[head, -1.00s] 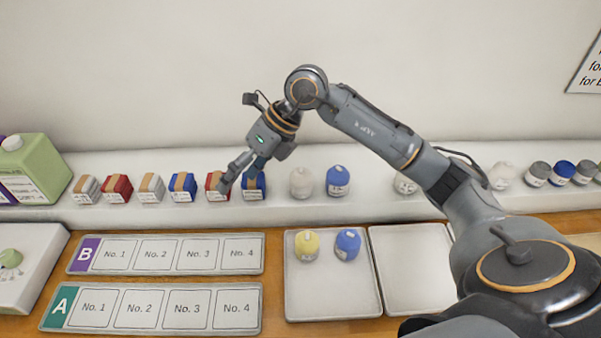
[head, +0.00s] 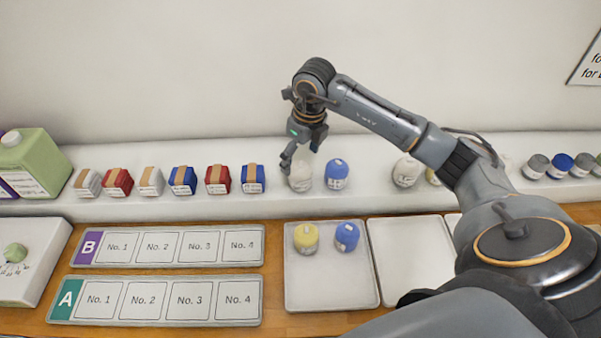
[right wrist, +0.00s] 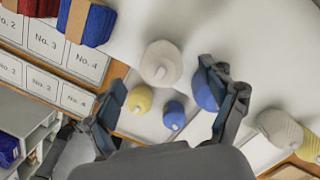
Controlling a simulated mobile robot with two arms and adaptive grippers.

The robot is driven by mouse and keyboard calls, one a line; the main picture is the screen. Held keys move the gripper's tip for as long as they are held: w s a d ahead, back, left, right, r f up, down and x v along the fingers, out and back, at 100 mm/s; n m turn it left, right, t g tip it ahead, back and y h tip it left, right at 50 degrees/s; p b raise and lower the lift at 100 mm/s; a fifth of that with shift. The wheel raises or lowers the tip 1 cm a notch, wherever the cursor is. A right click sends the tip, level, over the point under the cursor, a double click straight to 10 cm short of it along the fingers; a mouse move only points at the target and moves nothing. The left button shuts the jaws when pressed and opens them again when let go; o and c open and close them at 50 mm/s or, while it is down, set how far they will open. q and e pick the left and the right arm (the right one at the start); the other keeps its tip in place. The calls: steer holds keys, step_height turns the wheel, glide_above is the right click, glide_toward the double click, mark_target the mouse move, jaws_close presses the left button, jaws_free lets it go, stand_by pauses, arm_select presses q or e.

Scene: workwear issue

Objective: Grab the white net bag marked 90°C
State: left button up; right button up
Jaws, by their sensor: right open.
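A white net bag (head: 300,180) stands on the shelf ledge beside a blue bag (head: 336,174). It also shows in the right wrist view (right wrist: 161,66), between and beyond my fingers. A second white bag (head: 406,172) stands farther right on the ledge. The labels are too small for me to read 90°C on either one. My right gripper (head: 301,160) is open and empty, pointing down just above the first white bag. In the right wrist view its fingers (right wrist: 168,92) are spread apart, with the blue bag close to the right-hand finger. My left gripper is not in view.
Several red, white and blue folded bundles (head: 182,181) line the ledge to the left. Below, a tray (head: 330,290) holds a yellow bag (head: 306,237) and a blue one (head: 346,236). An empty tray (head: 410,255) lies beside it. Grey and blue bags (head: 561,167) stand far right.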

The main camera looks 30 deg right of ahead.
mark_target(302, 166)
step_height(302, 166, down, 4)
steer(key=shift+f+p, duration=0.2)
steer(key=shift+p, duration=1)
steer(key=shift+w+f, duration=0.1)
steer(key=shift+f, duration=0.2)
steer(key=c, duration=1.3)
